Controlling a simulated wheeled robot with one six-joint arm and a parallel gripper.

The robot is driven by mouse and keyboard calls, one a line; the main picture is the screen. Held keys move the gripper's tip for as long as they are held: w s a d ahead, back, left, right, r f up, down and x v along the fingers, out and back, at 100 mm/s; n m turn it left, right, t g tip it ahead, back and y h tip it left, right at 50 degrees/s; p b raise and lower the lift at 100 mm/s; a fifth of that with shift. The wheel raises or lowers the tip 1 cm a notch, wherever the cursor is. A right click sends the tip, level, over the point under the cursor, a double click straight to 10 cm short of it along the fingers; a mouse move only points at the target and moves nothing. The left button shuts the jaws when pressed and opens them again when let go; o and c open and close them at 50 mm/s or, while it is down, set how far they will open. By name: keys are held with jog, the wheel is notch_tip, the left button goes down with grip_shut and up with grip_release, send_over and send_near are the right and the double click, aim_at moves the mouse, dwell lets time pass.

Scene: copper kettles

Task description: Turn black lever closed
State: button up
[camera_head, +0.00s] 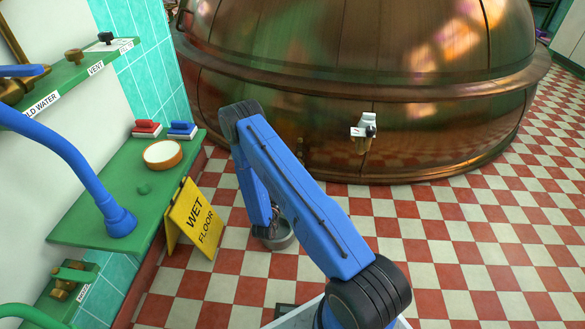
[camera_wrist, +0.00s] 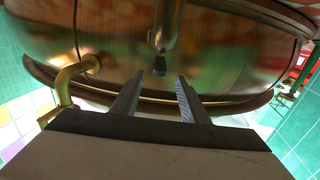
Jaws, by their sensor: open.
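A small fitting (camera_head: 363,135) with a pale top, a white tag and a black part (camera_head: 370,131), perhaps the black lever, is on the front of the copper kettle (camera_head: 440,90). In the wrist view, a metal fitting with a black end (camera_wrist: 160,66) hangs in front of the copper wall (camera_wrist: 110,35). I cannot tell if it is the same fitting. My gripper (camera_wrist: 159,86) is open and empty, its fingers apart just short of that black end, with no contact visible. In the head view my arm mostly hides the gripper.
A grey bucket (camera_head: 282,240) and a yellow wet-floor sign (camera_head: 196,216) stand on the tiled floor left of the kettle. A green shelf (camera_head: 110,200) is at the left. A brass pipe (camera_wrist: 68,75) is left of my fingers. The floor at right is clear.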

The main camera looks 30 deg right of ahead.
jog(key=x, duration=1.4)
jog(key=shift+w+d, duration=0.15)
grip_shut()
